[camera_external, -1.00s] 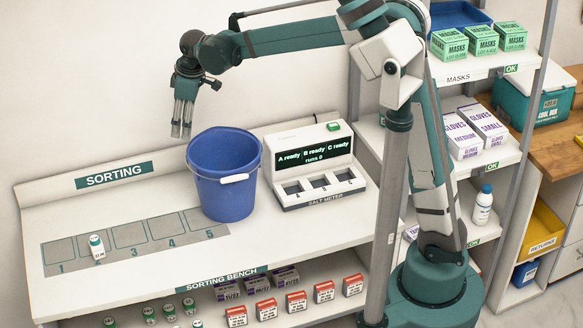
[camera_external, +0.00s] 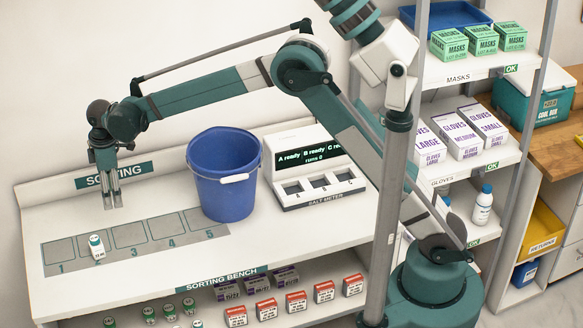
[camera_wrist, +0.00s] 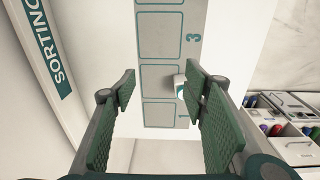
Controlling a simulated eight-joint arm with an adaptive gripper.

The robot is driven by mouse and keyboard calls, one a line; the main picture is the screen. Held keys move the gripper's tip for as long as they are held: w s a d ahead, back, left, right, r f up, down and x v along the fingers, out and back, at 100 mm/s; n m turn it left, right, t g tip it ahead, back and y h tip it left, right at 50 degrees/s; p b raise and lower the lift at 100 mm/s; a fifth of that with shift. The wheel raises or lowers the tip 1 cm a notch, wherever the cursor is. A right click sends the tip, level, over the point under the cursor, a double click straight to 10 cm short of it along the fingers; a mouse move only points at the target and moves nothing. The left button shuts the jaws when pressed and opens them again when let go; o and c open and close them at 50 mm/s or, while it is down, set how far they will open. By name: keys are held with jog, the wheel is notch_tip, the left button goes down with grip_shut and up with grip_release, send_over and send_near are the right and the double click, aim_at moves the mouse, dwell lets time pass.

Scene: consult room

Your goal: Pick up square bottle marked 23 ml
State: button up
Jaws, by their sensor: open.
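In the wrist view the bottle (camera_wrist: 179,87) is partly hidden behind the right finger. My gripper (camera_external: 113,206) is open and empty, above and behind the bottle, near the SORTING sign. In the wrist view my gripper (camera_wrist: 158,88) shows its two green pads spread apart over the strip.
A blue bucket (camera_external: 223,185) stands right of the strip, with a salt meter (camera_external: 313,170) beside it. Red-and-white boxes (camera_external: 295,303) and dark boxes (camera_external: 257,283) fill the lower shelf. The strip's other squares are clear.

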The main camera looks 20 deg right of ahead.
jog(key=n, duration=0.2)
send_over(96, 245)
jog(key=w, duration=0.2)
jog(key=f, duration=0.7)
jog(key=shift+s+f, duration=0.2)
jog(key=shift+f, duration=1.3)
jog(key=shift+w+f, duration=0.1)
jog(key=shift+f, duration=2.5)
jog(key=c, duration=0.9)
